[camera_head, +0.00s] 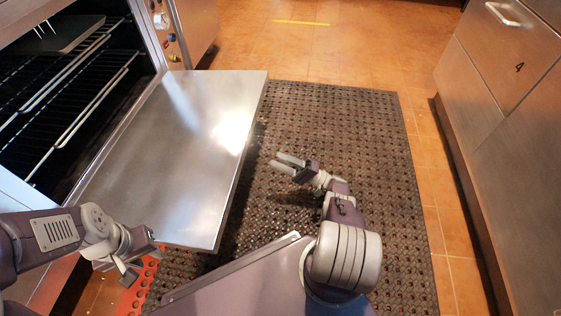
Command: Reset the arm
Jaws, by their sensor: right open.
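My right gripper (287,164) is open and empty. It hangs above the dark perforated floor mat, just right of the open oven door. My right arm reaches up to it from the bottom of the view. My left gripper (140,260) is low at the left, by the near corner of the open door. Its fingers are partly seen and angled to the right; I cannot tell whether it is open or shut, or whether it touches the door.
The steel oven door (185,135) is folded down flat beside the oven, whose wire racks (60,110) show. A dark perforated mat (350,130) covers the floor. Steel cabinets (510,120) stand at the right. The tiled floor (340,45) beyond is clear.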

